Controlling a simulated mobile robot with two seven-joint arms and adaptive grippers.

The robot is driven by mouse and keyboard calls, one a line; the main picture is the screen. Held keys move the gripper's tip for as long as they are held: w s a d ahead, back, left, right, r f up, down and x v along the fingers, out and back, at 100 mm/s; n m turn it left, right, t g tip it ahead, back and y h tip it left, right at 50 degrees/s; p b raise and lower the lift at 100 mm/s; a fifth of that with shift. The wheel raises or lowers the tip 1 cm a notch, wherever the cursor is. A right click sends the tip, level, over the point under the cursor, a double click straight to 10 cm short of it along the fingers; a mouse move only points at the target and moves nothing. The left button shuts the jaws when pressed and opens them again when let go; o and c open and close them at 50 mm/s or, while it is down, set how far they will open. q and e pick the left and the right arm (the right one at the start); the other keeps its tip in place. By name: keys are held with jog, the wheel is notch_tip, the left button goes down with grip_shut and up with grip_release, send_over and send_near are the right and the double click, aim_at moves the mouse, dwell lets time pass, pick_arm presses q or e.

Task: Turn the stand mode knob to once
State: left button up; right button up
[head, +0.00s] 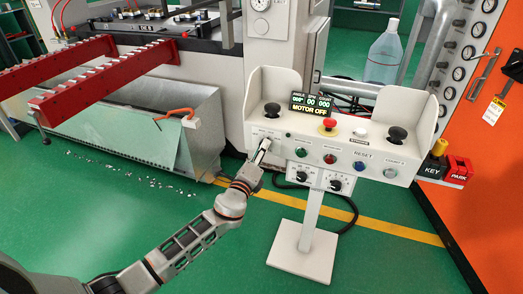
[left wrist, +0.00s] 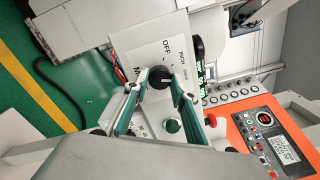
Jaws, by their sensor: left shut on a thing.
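The control stand (head: 345,152) is a white box on a post, with buttons and a display reading MOTOR OFF. The stand mode knob (left wrist: 161,78) is black and round and shows in the left wrist view, with OFF and other labels printed around it. Its pointer is too small to read. My left gripper (head: 263,150) reaches the left end of the stand's front and hides the knob in the head view. In the left wrist view the gripper's fingers (left wrist: 161,84) are closed on the knob, one on each side. My right gripper is in neither view.
A red emergency button (head: 329,123) and black palm buttons sit on the stand's top. Two black selectors (head: 319,181) are on a lower panel. A foil tray press with red rails (head: 75,75) stands left, and an orange cabinet (head: 475,190) right. Green floor is open in front.

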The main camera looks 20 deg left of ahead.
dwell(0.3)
pick_arm(q)
jog(key=o, duration=1.1)
jog(key=s, duration=1.2)
jog(key=shift+a+f, duration=0.2)
jog(key=shift+f, duration=0.05)
